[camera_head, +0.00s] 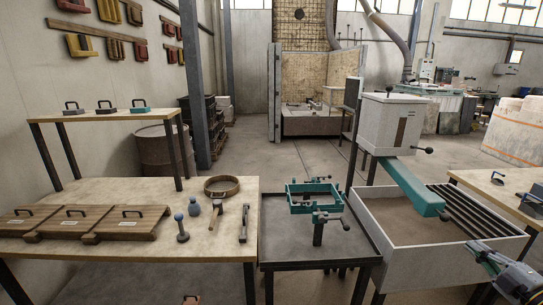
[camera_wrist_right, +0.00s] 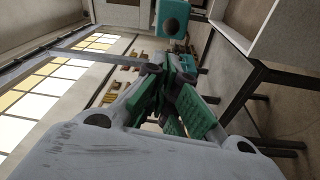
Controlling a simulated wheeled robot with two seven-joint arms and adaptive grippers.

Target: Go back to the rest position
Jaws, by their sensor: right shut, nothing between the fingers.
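My right gripper (camera_head: 478,250) shows at the right edge of the head view, low and in front of the right part of the sand bin. Its green fingers are shut and hold nothing. In the right wrist view the gripper (camera_wrist_right: 172,72) shows up close, its green pads drawn together, with no object between them. My left gripper is not seen in the head view. No ladle is in either gripper that shows.
A pale bin (camera_head: 372,228) with brown sand stands close to my right gripper, under a teal chute (camera_head: 410,185) from a white hopper (camera_head: 390,120). A dark stand (camera_head: 283,235) bears a teal frame (camera_head: 315,195). The left table (camera_head: 215,240) carries wooden lids and hand tools.

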